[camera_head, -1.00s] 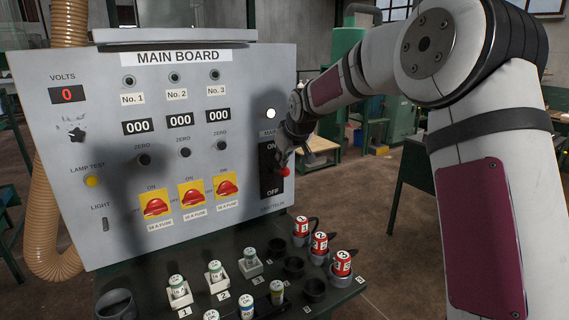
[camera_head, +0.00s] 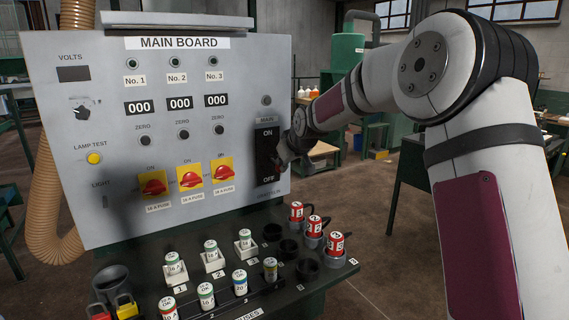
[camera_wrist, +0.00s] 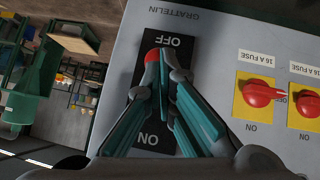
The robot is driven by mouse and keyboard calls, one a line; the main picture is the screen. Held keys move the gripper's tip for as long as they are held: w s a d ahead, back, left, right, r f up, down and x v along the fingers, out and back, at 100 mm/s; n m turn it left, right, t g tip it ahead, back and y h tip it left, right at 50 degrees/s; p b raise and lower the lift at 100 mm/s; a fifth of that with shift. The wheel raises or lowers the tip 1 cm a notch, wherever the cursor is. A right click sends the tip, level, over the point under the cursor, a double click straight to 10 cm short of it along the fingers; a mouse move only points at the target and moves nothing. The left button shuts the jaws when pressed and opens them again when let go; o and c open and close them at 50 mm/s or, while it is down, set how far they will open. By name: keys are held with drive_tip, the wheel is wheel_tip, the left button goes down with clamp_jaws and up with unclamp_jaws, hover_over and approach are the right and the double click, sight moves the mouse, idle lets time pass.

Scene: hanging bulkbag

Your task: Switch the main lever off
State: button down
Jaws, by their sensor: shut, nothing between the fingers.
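The main lever's red tip (camera_wrist: 152,56) shows in the wrist view close to the OFF label, at the OFF end of its black plate (camera_wrist: 151,137). In the head view the black plate (camera_head: 267,143) is at the right of the grey main board, with ON at its top and OFF at its bottom; my gripper hides most of the lever there. My gripper (camera_wrist: 166,76) is shut, with its fingertips right beside the red tip; I cannot tell whether they touch. In the head view my gripper (camera_head: 280,160) is at the lower part of the plate.
The grey board (camera_head: 110,215) carries several red-on-yellow fuse switches, zero knobs and counters reading 000. The volts display (camera_head: 73,74) and the lamp above the lever (camera_head: 266,100) are dark. Fuses stand on the ledge below (camera_head: 340,280). Free floor lies at right.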

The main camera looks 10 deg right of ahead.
drive_tip(key=shift+s+f+b, duration=0.1)
drive_tip(key=shift+f+b, duration=0.5)
drive_tip(key=shift+f, duration=0.65)
idle(0.9)
idle(0.4)
